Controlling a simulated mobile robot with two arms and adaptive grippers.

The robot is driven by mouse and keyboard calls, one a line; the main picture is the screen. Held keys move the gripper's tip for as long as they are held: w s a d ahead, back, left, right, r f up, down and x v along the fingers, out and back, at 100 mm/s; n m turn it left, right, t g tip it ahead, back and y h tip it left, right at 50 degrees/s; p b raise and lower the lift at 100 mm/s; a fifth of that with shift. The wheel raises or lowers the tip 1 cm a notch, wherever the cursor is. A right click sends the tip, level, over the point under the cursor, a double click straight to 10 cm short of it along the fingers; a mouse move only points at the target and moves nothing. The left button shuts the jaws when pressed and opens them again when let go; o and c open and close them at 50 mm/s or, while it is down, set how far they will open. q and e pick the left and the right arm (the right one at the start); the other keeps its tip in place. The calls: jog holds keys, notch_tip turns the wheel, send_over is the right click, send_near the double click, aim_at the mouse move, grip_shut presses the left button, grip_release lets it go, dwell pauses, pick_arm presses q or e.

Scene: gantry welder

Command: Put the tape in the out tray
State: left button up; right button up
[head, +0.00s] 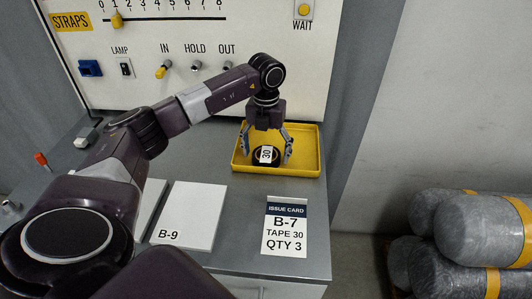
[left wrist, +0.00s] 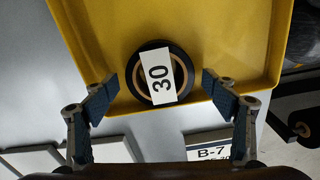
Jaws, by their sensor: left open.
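A round black tape roll (head: 265,155) with a tan ring and a white "30" label is in the yellow tray (head: 307,170) at the foot of the panel. In the left wrist view the tape (left wrist: 159,74) lies flat by the tray's near wall (left wrist: 215,99), label up. My left gripper (head: 267,161) is open above the tray, its fingers on either side of the tape. In the left wrist view a gap shows between each fingertip and the tape. My right gripper is not in view.
A white issue card (head: 285,228) reads "B-7, TAPE 30, QTY 3". A white B-9 pad (head: 190,215) lies left of it on the grey bench. The panel (head: 200,45) with IN, HOLD and OUT switches rises behind. Grey wrapped cylinders (head: 468,215) are stacked at the right.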

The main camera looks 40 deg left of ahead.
aim_at(266, 155)
pick_arm(q)
notch_tip(266, 155, up, 12)
jog(key=b, duration=0.3)
jog(key=shift+f, duration=0.15)
dwell(0.4)
